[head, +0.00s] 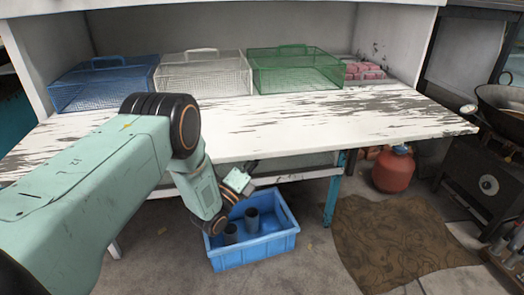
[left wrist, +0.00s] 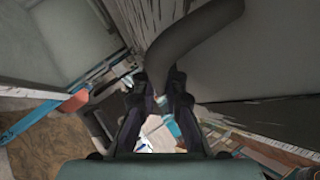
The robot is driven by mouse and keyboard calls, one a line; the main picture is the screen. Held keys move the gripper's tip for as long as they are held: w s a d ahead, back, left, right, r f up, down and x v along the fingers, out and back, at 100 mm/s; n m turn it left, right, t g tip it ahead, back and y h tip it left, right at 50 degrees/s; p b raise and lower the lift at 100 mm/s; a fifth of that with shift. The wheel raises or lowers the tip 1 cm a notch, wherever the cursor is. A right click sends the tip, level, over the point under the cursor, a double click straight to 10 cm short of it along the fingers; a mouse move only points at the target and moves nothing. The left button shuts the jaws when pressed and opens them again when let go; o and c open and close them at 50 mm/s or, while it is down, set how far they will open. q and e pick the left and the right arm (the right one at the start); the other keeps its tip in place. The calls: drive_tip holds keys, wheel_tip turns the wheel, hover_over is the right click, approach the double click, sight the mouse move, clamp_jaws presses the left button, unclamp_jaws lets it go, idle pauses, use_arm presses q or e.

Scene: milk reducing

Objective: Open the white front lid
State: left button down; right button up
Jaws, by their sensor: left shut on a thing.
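My left gripper (head: 250,168) reaches down to the front edge of the worn white worktop, above a blue crate. In the left wrist view its dark fingers (left wrist: 161,85) are close together, shut at a dark curved bar like a handle (left wrist: 200,32). A flat grey surface (left wrist: 275,50) lies beside this bar. A pale strip of panel (head: 300,165) shows under the worktop's front edge; I cannot tell for sure whether it is the white front lid. My wrist hides part of this area. My right gripper is out of view.
Blue (head: 105,84), white (head: 203,72) and green (head: 297,70) wire baskets stand on the worktop (head: 330,120). The blue crate (head: 255,252) with dark cups is on the floor below. A red gas bottle (head: 393,172), a brown mat (head: 390,240) and a stove are at right.

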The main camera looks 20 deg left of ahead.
use_arm(q)
drive_tip(key=shift+s+d+f, duration=0.15)
drive_tip(key=shift+s+f, duration=0.05)
drive_tip(key=shift+f, duration=0.2)
drive_tip(key=c, duration=1.8)
unclamp_jaws()
drive_tip(key=o, duration=0.4)
drive_tip(key=shift+w+r, duration=0.1)
drive_tip(key=shift+r, duration=0.05)
drive_tip(key=v, duration=0.7)
drive_tip(key=shift+s, duration=0.3)
